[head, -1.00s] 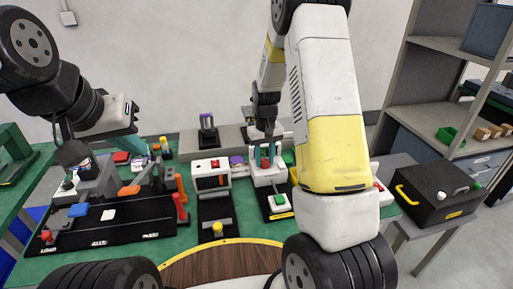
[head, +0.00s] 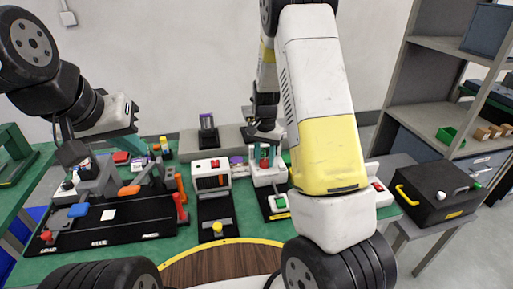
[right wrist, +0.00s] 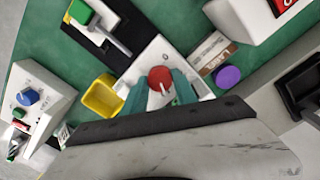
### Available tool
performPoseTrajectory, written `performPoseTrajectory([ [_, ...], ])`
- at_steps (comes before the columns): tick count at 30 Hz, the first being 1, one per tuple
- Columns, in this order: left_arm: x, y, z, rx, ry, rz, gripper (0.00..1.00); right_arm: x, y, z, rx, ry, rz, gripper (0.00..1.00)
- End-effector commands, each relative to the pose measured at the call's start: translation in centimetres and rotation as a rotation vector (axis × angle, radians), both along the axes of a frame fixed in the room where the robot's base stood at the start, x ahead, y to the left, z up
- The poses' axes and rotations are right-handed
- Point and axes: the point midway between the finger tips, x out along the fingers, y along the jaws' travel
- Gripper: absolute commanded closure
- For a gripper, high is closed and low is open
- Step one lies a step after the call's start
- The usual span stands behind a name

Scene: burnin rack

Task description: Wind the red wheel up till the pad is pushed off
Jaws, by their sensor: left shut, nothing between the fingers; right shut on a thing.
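The red wheel (head: 264,163) sits on a white fixture (head: 268,179) at the middle of the bench. In the right wrist view the wheel (right wrist: 160,78) shows a pale bar across its top. My right gripper (right wrist: 164,92) is shut on the wheel, with a teal finger on either side of it. It also shows in the head view (head: 264,154), reaching down from above. My left gripper (head: 138,150) is shut and empty above the left part of the bench, away from the wheel. I cannot tell which part is the pad.
A black plate with a green-topped block (head: 279,202) lies in front of the fixture. A yellow bin (right wrist: 102,95) and a purple round part (right wrist: 228,77) are close to the wheel.

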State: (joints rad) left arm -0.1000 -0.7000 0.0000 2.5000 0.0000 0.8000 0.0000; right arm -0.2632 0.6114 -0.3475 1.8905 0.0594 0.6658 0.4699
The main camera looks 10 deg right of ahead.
Motion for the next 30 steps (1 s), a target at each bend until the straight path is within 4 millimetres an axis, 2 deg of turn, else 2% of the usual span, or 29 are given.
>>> performPoseTrajectory([
  [15, 0.0, 0.0, 0.0, 0.0, 0.0, 0.0, 1.0, 0.2, 0.0, 0.1, 0.001, -0.006, -0.019, 1.0],
  [16, 0.0, 0.0, 0.0, 0.0, 0.0, 0.0, 1.0, 0.2, 0.0, 0.1, 0.001, -0.006, -0.019, 0.62],
  [17, 0.0, 0.0, 0.0, 0.0, 0.0, 0.0, 1.0, 0.2, 0.0, 0.1, 0.001, -0.006, -0.019, 0.57],
  [26, 0.0, 0.0, 0.0, 0.0, 0.0, 0.0, 1.0, 0.1, 0.0, 0.1, 0.001, -0.003, -0.019, 0.57],
  [30, 0.0, 0.0, 0.0, 0.0, 0.0, 0.0, 1.0, 0.2, 0.0, 1.3, 0.0, -0.005, -0.019, 0.57],
])
